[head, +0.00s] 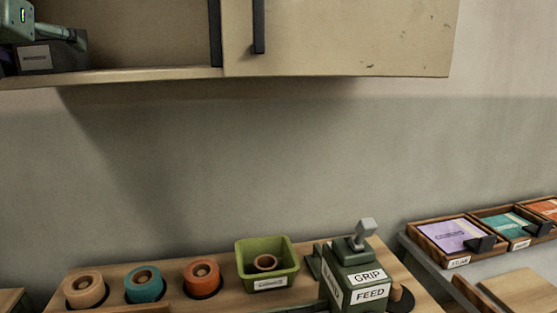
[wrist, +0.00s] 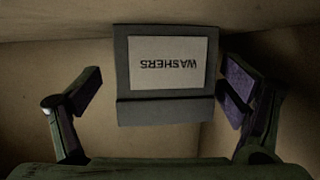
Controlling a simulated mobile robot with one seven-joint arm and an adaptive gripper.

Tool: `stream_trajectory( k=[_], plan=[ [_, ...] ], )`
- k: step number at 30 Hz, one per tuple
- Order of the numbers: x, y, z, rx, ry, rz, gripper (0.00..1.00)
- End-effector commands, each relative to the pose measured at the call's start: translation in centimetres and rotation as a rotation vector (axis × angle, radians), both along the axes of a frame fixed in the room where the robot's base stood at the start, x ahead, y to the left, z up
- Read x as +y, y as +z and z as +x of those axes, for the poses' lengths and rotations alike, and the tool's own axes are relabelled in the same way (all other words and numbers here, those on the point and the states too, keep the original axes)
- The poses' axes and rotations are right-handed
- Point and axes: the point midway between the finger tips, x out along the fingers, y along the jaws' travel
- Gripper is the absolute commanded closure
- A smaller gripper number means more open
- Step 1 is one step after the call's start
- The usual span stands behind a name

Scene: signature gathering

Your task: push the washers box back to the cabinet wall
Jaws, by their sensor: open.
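The washers box (wrist: 165,108) is dark grey with a white label that reads WASHERS, upside down in the wrist view. In the head view, a dark box (head: 70,55) with a white label sits on the cabinet shelf at the upper left, partly covered by my arm. My gripper (wrist: 163,92) is open, with one finger on each side of the washers box in the wrist view. The right finger looks very close to the box's side; I cannot tell if it touches. The left finger is apart from it. The gap behind the box is hidden.
The wall cabinet (head: 340,40) has a shut door with a dark handle (head: 259,25) right of the open bay. Below, a wooden bench (head: 225,278) holds coloured rolls, a green bin (head: 267,265) and a grip-feed device (head: 357,275). Trays (head: 455,238) stand at the right.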

Motion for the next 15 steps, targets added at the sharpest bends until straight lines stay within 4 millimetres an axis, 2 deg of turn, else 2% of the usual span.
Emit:
stream_trajectory(
  k=[15],
  plan=[
    [0.4, 0.0, 2.1, 0.001, -0.001, -0.001, 0.1]
  ],
)
